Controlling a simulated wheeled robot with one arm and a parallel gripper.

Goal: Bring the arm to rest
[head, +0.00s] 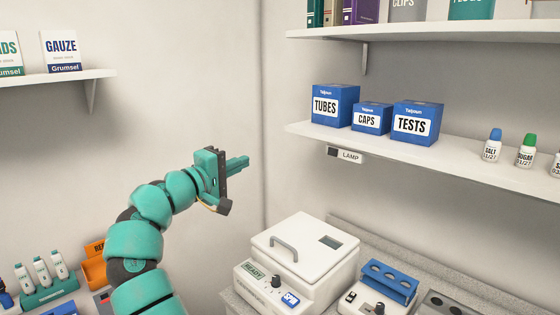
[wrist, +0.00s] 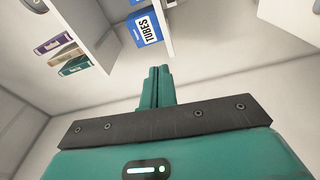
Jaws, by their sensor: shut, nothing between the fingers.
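My gripper (head: 238,163) is at the end of my teal arm, raised in the air left of the shelf with the blue boxes. Its fingers are together and point to the right in the head view. In the wrist view the gripper (wrist: 160,72) also shows its two teal fingers pressed side by side, with nothing between them. The gripper touches nothing that I can see. The lower part of my arm runs out of the head view at the bottom.
A white centrifuge (head: 297,262) with a lid stands on the counter below the gripper. A blue rack (head: 388,280) is right of it. Blue boxes, TUBES (head: 335,105) among them, stand on the right shelf (head: 440,160). A teal rack (head: 50,292) with white bottles is lower left.

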